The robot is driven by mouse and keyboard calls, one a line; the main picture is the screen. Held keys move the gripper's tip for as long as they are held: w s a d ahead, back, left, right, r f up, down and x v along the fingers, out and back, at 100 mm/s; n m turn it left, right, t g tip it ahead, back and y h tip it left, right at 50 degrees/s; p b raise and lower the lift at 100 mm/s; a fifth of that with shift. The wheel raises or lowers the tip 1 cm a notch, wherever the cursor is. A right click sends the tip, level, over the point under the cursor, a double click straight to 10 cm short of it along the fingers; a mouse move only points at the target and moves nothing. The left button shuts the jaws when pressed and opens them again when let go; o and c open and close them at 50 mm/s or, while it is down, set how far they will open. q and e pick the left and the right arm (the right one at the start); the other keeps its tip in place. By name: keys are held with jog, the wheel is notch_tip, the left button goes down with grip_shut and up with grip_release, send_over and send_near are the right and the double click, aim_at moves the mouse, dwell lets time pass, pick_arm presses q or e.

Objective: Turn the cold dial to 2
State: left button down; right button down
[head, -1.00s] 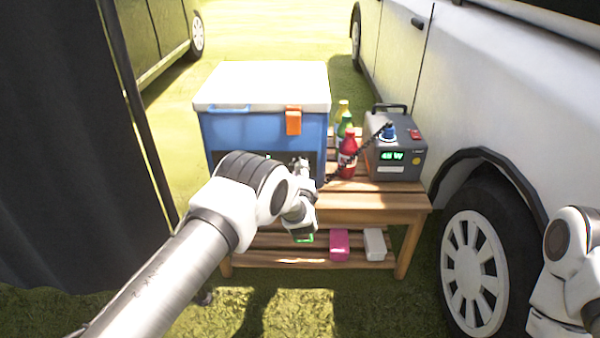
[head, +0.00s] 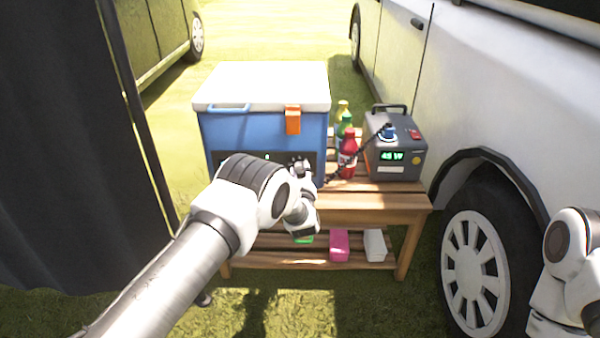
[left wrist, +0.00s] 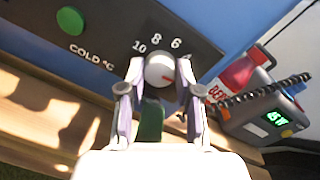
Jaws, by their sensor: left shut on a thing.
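The blue cooler (head: 225,135) with a white lid stands on the wooden table. The number 2 is not visible. My left gripper (left wrist: 160,78) is shut on the dial, one finger on each side. In the head view my left wrist hides most of the panel. My right gripper is out of view; only part of its arm shows.
A green button (left wrist: 70,20) sits left of the dial. Bottles, including a red one (head: 347,160), and a grey power box (head: 400,168) with a dark cable stand to the right. Small boxes lie on the lower shelf. A white vehicle (head: 500,100) is close on the right.

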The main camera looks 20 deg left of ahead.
pick_arm(q)
jog(key=c, duration=0.8)
grip_release()
jog(key=shift+d, duration=0.1)
jog(key=v, duration=1.2)
